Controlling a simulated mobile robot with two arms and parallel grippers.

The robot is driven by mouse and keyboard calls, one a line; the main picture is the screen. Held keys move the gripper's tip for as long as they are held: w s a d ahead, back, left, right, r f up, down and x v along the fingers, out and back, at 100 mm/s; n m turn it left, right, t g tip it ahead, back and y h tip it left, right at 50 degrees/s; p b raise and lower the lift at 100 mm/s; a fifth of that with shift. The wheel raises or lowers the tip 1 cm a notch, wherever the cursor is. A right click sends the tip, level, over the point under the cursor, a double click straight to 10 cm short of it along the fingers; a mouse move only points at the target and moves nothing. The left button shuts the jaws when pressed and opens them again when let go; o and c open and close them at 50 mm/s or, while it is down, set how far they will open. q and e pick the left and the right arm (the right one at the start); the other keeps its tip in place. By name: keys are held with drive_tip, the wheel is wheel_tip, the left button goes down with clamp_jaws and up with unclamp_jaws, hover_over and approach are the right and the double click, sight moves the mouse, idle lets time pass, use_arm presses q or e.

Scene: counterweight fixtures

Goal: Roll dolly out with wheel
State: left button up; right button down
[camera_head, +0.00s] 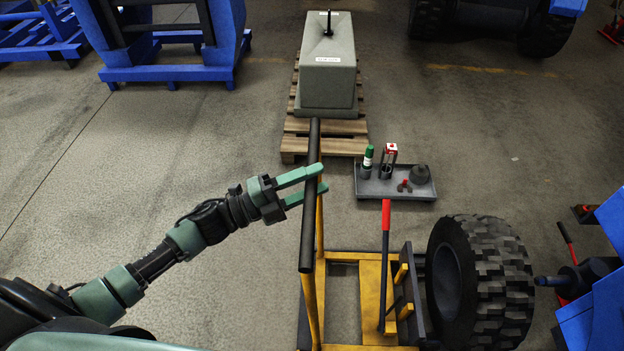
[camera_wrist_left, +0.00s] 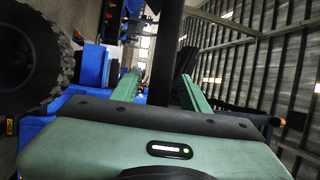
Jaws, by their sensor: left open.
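The yellow dolly (camera_head: 372,285) stands at the bottom centre of the head view, with a long black handle bar (camera_head: 310,225) on its left side. A red-gripped lever (camera_head: 386,215) rises from its middle. The big black wheel (camera_head: 480,285) stands upright at the dolly's right side; whether the dolly bears its weight is hard to tell. My left gripper (camera_head: 323,178) is at the handle bar, its jaws open. In the left wrist view, the bar (camera_wrist_left: 166,50) passes between the two green fingers. My right gripper is out of view.
A blue machine with a dark hub (camera_head: 580,278) is right of the wheel. A grey tray (camera_head: 395,185) with small items lies beyond the dolly. A concrete counterweight (camera_head: 328,75) sits on a wooden pallet (camera_head: 300,145). Floor left of the dolly is clear around my arm.

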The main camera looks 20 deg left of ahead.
use_arm(q)
clamp_jaws()
idle(1.4)
